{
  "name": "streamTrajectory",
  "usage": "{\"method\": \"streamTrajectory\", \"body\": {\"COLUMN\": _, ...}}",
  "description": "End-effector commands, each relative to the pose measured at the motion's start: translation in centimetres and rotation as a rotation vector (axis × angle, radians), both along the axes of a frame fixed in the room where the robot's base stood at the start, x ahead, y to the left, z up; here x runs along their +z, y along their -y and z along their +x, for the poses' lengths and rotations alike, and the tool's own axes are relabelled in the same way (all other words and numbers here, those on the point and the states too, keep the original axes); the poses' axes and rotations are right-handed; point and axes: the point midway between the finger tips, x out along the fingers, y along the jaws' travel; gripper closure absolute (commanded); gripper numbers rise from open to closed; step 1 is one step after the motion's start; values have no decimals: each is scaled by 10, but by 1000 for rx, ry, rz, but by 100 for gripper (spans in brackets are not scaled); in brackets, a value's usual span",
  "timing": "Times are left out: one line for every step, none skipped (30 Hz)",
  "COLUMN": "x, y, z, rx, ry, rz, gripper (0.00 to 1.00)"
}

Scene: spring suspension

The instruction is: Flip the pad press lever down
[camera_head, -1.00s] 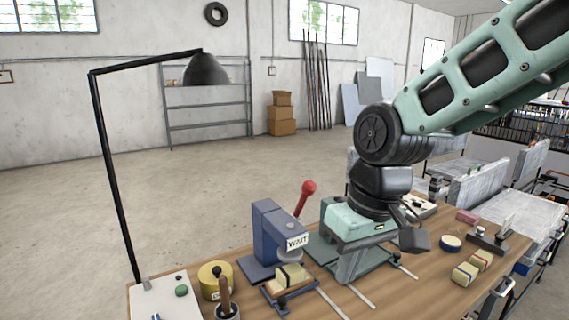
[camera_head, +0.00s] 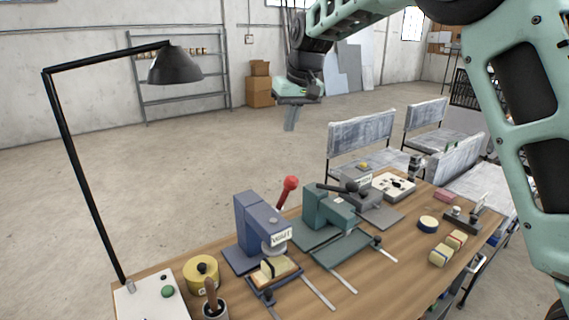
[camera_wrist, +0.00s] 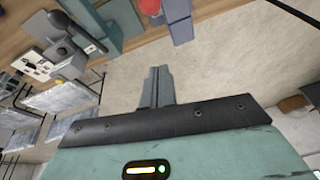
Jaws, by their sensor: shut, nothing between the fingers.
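A blue press (camera_head: 246,218) with a "WAIT" tag (camera_head: 281,237) stands on the bench; its red-knobbed lever (camera_head: 290,184) points up. Beside it is a teal press (camera_head: 318,209) with a dark lever (camera_head: 338,188) lying nearly level. I cannot tell which is the pad press. My gripper (camera_head: 291,122) is shut and empty, raised beyond the bench's far edge and apart from both levers. In the wrist view its closed fingers (camera_wrist: 157,85) are over bare floor, with the red knob (camera_wrist: 150,7), blue press (camera_wrist: 178,18) and teal press (camera_wrist: 120,22) near the top.
A black lamp (camera_head: 174,65) rises at the left. A sponge-like block (camera_head: 270,271) sits before the blue press. A yellow tin (camera_head: 201,272), a tool cup (camera_head: 214,308), a grey press (camera_head: 380,215) and several small blocks crowd the bench (camera_head: 400,268). The air above is mostly free.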

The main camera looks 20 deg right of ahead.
Motion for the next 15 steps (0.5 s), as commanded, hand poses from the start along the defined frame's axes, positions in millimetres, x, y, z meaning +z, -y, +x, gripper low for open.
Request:
{"method": "streamTrajectory", "body": {"x": 0, "y": 0, "z": 0, "rx": 0, "ry": 0, "rz": 0, "gripper": 100}}
{"method": "streamTrajectory", "body": {"x": 0, "y": 0, "z": 0, "rx": 0, "ry": 0, "rz": 0, "gripper": 100}}
{"method": "streamTrajectory", "body": {"x": -1, "y": 0, "z": 0, "rx": 0, "ry": 0, "rz": 0, "gripper": 100}}
{"method": "streamTrajectory", "body": {"x": -2, "y": -1, "z": 0, "rx": 0, "ry": 0, "rz": 0, "gripper": 100}}
{"method": "streamTrajectory", "body": {"x": -3, "y": -1, "z": 1, "rx": 0, "ry": -1, "rz": 0, "gripper": 100}}
{"method": "streamTrajectory", "body": {"x": -6, "y": -1, "z": 1, "rx": 1, "ry": -2, "rz": -1, "gripper": 100}}
{"method": "streamTrajectory", "body": {"x": -8, "y": -2, "z": 2, "rx": 1, "ry": -3, "rz": 0, "gripper": 100}}
{"method": "streamTrajectory", "body": {"x": -11, "y": -2, "z": 3, "rx": 1, "ry": -3, "rz": 0, "gripper": 100}}
{"method": "streamTrajectory", "body": {"x": -17, "y": -3, "z": 4, "rx": 1, "ry": -3, "rz": -1, "gripper": 100}}
{"method": "streamTrajectory", "body": {"x": -21, "y": -4, "z": 5, "rx": 1, "ry": -5, "rz": -1, "gripper": 100}}
{"method": "streamTrajectory", "body": {"x": -26, "y": -4, "z": 6, "rx": 1, "ry": -5, "rz": -1, "gripper": 100}}
{"method": "streamTrajectory", "body": {"x": -33, "y": -5, "z": 9, "rx": 0, "ry": -6, "rz": -1, "gripper": 100}}
{"method": "streamTrajectory", "body": {"x": -39, "y": -6, "z": 10, "rx": 0, "ry": -6, "rz": -1, "gripper": 100}}
{"method": "streamTrajectory", "body": {"x": -45, "y": -7, "z": 12, "rx": 0, "ry": -6, "rz": -1, "gripper": 100}}
{"method": "streamTrajectory", "body": {"x": -53, "y": -8, "z": 14, "rx": 1, "ry": -5, "rz": -1, "gripper": 100}}
